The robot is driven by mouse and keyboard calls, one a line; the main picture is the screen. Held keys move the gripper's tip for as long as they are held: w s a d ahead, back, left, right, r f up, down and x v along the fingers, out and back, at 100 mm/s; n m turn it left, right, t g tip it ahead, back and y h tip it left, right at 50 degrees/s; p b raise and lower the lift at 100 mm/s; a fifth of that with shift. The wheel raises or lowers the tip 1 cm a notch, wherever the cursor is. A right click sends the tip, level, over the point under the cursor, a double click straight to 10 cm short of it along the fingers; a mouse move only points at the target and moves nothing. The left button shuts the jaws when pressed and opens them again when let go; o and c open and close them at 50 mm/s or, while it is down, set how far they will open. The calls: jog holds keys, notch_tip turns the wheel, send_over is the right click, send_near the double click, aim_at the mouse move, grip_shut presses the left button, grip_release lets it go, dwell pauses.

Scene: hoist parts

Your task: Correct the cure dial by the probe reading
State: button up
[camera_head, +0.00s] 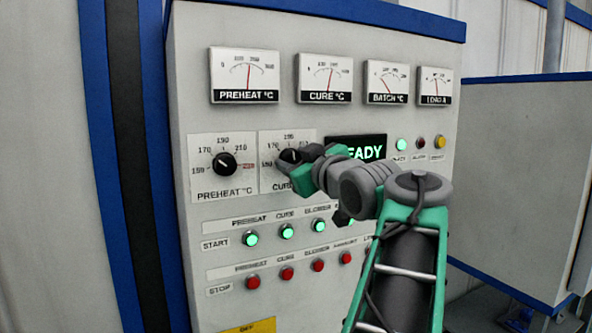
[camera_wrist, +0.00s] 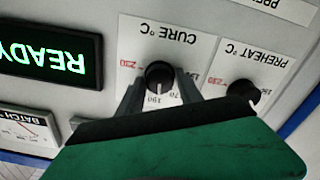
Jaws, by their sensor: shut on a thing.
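The cure dial (camera_wrist: 159,75) is a black knob on a white scale plate on the panel. In the wrist view my gripper (camera_wrist: 160,92) has its two fingers on either side of this knob, shut on it. In the head view my gripper (camera_head: 292,165) reaches the dial from the right and hides most of its plate (camera_head: 271,148). The pointer's exact setting cannot be read. The cure meter (camera_head: 325,79) above has a red needle standing near upright, a little right of the scale's middle.
The preheat dial (camera_head: 225,164) is close on the left. Other meters, such as the batch meter (camera_head: 388,82), line the top. A green READY display (camera_head: 357,149) is behind my wrist. Green start buttons (camera_head: 287,231) and red stop buttons (camera_head: 287,273) lie below.

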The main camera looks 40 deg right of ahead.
jog(key=n+b, duration=0.1)
jog(key=b, duration=0.1)
jog(key=n+b, duration=0.3)
jog(key=n, duration=0.1)
jog(key=shift+f+b, duration=0.25)
jog(key=shift+b, duration=0.15)
jog(key=shift+r+n+b, duration=0.15)
jog(key=shift+n+b, duration=0.95)
jog(key=shift+n, duration=0.4)
jog(key=o, duration=1.3)
jog(key=shift+c, duration=0.2)
jog(key=shift+s, duration=0.1)
jog(key=v, duration=0.7)
jog(key=shift+s+a+b, duration=0.2)
jog(key=shift+s+b, duration=0.1)
